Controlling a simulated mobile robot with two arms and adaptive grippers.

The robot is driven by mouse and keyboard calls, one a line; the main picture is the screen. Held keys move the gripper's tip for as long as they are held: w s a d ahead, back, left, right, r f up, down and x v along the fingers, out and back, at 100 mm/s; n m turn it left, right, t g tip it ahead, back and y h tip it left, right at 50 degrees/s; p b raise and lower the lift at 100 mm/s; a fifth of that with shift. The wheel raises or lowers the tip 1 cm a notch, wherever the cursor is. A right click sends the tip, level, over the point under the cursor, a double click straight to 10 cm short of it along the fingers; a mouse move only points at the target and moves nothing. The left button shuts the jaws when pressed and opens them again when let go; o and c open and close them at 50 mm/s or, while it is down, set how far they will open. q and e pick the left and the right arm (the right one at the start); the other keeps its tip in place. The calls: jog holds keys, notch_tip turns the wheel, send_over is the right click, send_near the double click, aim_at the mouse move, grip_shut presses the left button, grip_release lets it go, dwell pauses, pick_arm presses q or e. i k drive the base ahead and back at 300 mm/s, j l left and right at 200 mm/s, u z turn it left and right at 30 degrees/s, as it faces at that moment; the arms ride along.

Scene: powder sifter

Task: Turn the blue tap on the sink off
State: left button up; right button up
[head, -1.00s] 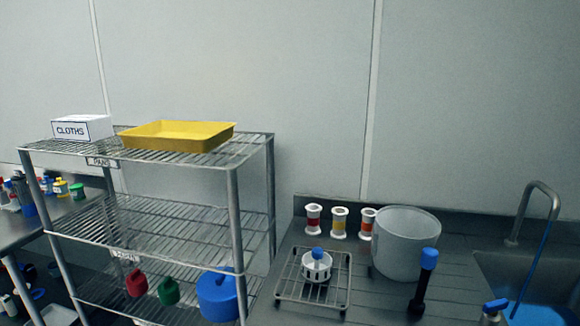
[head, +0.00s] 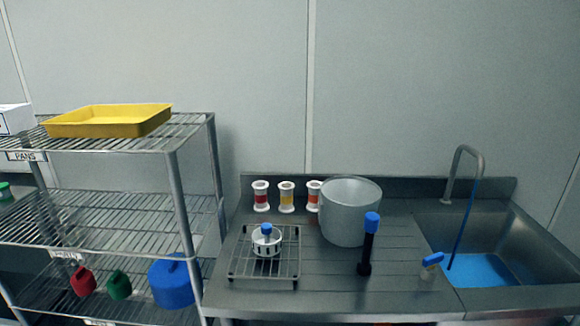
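The sink (head: 535,240) is a steel basin at the right of the head view. A grey gooseneck spout (head: 449,175) rises at its back left. A thin blue stream (head: 464,224) runs from the spout's end down into the basin, where blue water (head: 485,271) covers part of the bottom. A blue lever (head: 433,259) on a small pale body stands on the counter by the sink's front left edge; it looks like the blue tap. Neither of my grippers shows in the head view.
A black post with a blue top (head: 371,222) stands left of the lever. A large grey pot (head: 350,218), several white spools (head: 287,198) and a wire rack (head: 240,266) with a white sifter-like cup (head: 267,242) are on the counter (head: 330,292). A wire shelf (head: 180,190) stands left.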

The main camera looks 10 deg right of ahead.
aim_at(430, 262)
jog(key=z, duration=1.25)
